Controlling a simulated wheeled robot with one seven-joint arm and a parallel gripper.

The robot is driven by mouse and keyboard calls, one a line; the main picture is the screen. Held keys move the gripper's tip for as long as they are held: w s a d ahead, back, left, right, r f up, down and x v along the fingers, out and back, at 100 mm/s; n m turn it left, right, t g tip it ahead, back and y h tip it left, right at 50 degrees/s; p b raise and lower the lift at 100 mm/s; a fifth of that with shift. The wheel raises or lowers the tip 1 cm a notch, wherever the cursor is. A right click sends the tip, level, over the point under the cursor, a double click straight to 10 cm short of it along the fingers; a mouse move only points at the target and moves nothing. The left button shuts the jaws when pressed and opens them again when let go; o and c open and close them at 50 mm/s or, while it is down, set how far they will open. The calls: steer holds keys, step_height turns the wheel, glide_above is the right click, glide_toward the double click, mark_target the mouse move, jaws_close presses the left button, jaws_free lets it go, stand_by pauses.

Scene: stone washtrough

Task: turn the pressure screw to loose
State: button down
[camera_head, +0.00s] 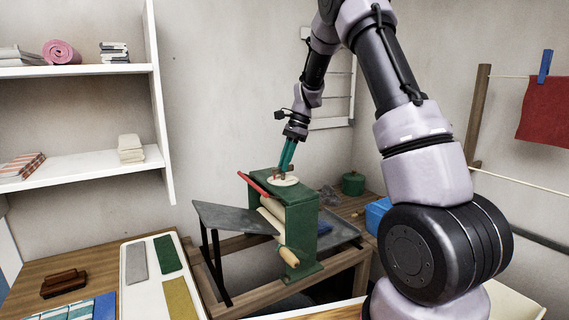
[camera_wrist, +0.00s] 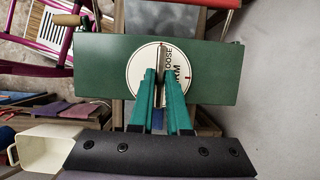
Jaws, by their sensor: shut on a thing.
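The green mangle (camera_head: 299,222) stands on a wooden frame in the head view. Its flat green top (camera_wrist: 105,70) fills the middle of the wrist view. On the top is a round white dial (camera_wrist: 134,72) marked LOOSE and FIRM; it also shows in the head view (camera_head: 272,181). The pressure screw's handle (camera_wrist: 161,54) is a thin brown bar across the dial, largely hidden by my fingers. My gripper (camera_wrist: 159,74), with teal fingers, points down from above and is shut on the handle; it also shows in the head view (camera_head: 284,168). The exact pointer reading is unclear.
A red bar (camera_head: 254,184) and a wooden crank grip (camera_head: 289,257) stick out of the mangle. A grey sloping board (camera_head: 232,216) is at its left. A green pot (camera_head: 353,183) and a blue box (camera_head: 376,214) stand behind right. A white tray (camera_head: 128,300) with cloths lies front left.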

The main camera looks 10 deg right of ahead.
steer(key=c, duration=0.9)
jaws_free()
steer(key=v, duration=1)
steer(key=shift+d+r, duration=0.15)
steer(key=shift+r, duration=0.25)
